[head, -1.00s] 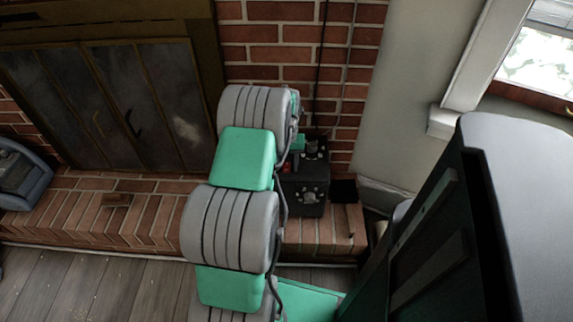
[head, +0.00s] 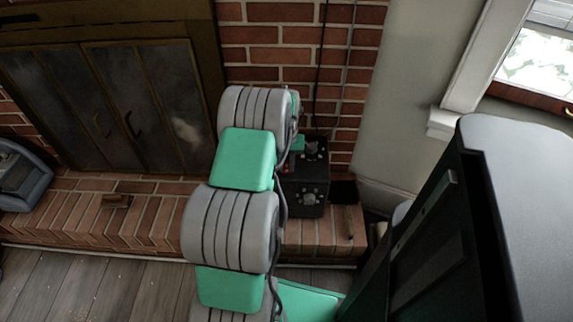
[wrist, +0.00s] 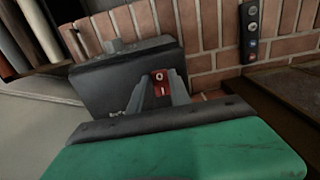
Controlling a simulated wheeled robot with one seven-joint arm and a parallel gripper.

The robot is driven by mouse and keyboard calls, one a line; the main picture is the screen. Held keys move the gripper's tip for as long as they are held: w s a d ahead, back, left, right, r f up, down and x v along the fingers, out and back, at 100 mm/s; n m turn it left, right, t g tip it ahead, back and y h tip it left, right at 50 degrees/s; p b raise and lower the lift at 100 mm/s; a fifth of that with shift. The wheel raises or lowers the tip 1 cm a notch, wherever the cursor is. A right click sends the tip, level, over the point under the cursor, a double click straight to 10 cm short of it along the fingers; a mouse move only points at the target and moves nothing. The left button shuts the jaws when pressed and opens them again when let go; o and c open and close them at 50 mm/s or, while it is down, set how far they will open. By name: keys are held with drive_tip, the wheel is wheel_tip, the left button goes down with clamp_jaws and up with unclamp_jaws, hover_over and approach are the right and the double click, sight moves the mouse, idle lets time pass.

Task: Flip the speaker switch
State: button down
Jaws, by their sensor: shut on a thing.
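The speaker (head: 305,190) is a dark box with knobs on the brick hearth, close to the brick wall. It also shows in the wrist view (wrist: 112,78) as a dark grey block. The speaker switch (wrist: 161,78) is a red rocker marked O and I, seen between my fingertips. My gripper (wrist: 161,92) is shut on the switch, with one grey finger at each side of it. In the head view my arm hides most of the gripper and the left side of the speaker.
The brick hearth (head: 150,222) runs along the fireplace doors (head: 140,105). A small brown block (head: 116,201) and a grey-blue object (head: 22,178) are at the left. The brick wall (head: 268,58) is close behind the speaker. A black panel with buttons (wrist: 251,28) stands by the bricks.

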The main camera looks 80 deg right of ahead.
drive_tip(key=y, duration=0.2)
drive_tip(key=shift+w+d+g+y+p, duration=0.1)
drive_tip(key=shift+d+g+y+p, duration=0.2)
drive_tip(key=shift+d+p, duration=0.1)
drive_tip(key=shift+d+r+y, duration=0.1)
drive_tip(key=shift+y, duration=0.5)
drive_tip(key=c, duration=1.2)
unclamp_jaws()
drive_tip(key=p+v, duration=0.1)
drive_tip(key=v, duration=0.6)
drive_tip(key=shift+r+p, duration=0.3)
drive_tip(key=shift+r, duration=0.1)
drive_tip(key=shift+w, duration=0.1)
